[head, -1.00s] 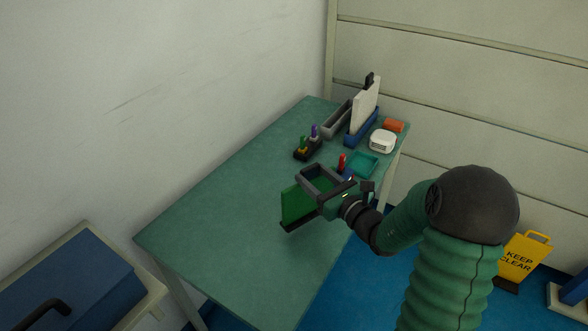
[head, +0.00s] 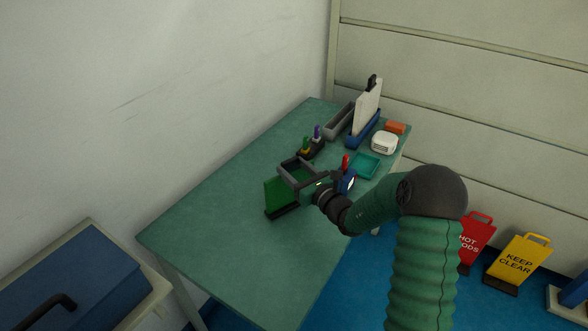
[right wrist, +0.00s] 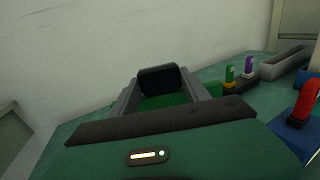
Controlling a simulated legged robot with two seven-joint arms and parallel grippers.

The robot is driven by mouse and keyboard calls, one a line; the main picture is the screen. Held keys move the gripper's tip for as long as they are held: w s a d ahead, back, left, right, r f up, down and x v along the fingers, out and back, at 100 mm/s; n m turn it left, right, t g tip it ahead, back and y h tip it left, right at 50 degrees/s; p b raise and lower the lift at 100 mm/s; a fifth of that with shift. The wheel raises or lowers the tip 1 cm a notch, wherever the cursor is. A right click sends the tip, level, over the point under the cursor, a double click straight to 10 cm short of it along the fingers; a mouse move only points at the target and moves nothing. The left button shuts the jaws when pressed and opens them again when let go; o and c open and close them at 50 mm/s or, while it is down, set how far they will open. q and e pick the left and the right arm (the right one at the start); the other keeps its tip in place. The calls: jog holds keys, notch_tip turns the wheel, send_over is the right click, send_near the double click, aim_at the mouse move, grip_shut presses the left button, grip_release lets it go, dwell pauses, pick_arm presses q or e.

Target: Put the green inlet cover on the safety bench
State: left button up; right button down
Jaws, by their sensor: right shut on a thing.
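The green inlet cover (head: 280,194) is a flat green panel with a dark lower edge. It stands roughly upright at my right gripper (head: 292,176), over the middle of the safety bench (head: 215,225), which has a green top. My right gripper is shut on it. In the right wrist view, the grey fingers reach forward with a strip of the green cover (right wrist: 165,101) between them and a black piece at the far end. I cannot tell whether the cover's lower edge touches the bench. My left gripper is not in view.
Behind the gripper are a dark stand with green and purple plugs (head: 311,146), a grey trough (head: 339,121), a blue holder with a white panel (head: 367,108), a teal tray (head: 364,166) and a white box (head: 384,142). The bench's near left is clear. Floor signs (head: 518,262) stand right.

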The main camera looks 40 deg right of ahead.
jog(key=shift+f, duration=0.1)
jog(key=c, duration=0.8)
grip_release()
jog(key=shift+d, duration=0.1)
jog(key=shift+o, duration=1.4)
jog(key=shift+d, duration=0.2)
jog(key=shift+a, duration=0.1)
jog(key=s, duration=1.2)
